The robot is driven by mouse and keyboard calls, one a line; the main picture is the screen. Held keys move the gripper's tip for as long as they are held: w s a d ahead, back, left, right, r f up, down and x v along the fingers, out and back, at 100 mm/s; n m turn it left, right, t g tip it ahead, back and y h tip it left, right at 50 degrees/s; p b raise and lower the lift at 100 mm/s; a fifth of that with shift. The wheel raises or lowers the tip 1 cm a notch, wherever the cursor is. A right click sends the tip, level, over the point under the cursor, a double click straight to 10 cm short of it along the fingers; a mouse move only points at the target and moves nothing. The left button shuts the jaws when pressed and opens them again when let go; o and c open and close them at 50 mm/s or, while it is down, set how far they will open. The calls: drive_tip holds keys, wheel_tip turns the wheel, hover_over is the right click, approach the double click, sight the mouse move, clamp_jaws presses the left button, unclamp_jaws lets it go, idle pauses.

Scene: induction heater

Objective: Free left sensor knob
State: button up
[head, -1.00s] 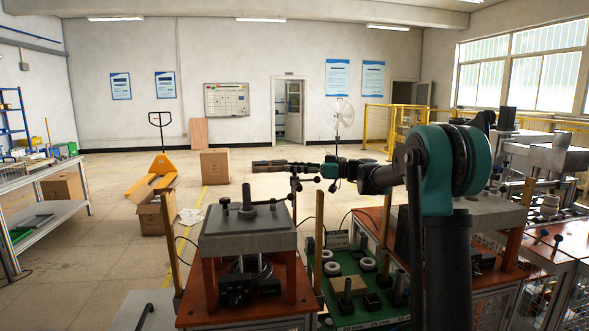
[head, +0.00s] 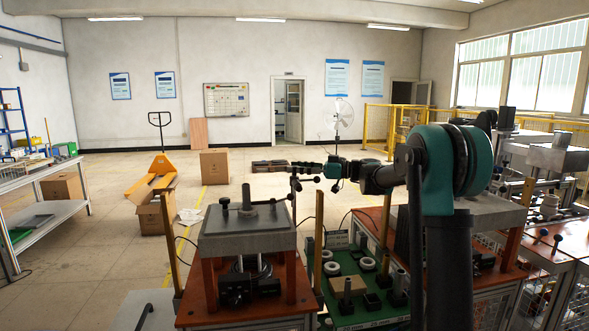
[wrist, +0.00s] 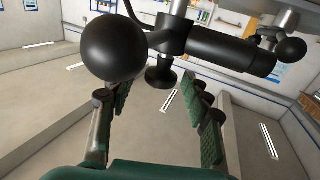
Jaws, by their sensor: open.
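A large black ball knob (wrist: 115,48) fills the upper left of the wrist view, close to the camera. It joins a black clamp and a black cylindrical sensor body (wrist: 225,52). A second black ball knob (wrist: 290,49) is at the far right. My gripper (wrist: 152,105) is open, with its green-padded fingers apart and nothing seen between them. The large knob lies above the left finger in the picture; I cannot tell whether they touch. In the head view my gripper (head: 306,167) is small, beside the dark sensor parts and thin stand (head: 295,198); which knob is which is unclear there.
A press-like station with a grey top plate (head: 245,238) stands below and left of my gripper. A green board (head: 350,296) with rings and blocks lies to its right. Brown posts (head: 319,240) rise between them. Open floor lies to the left.

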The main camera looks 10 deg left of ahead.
drive_tip(key=s+d, duration=0.1)
drive_tip(key=d, duration=1)
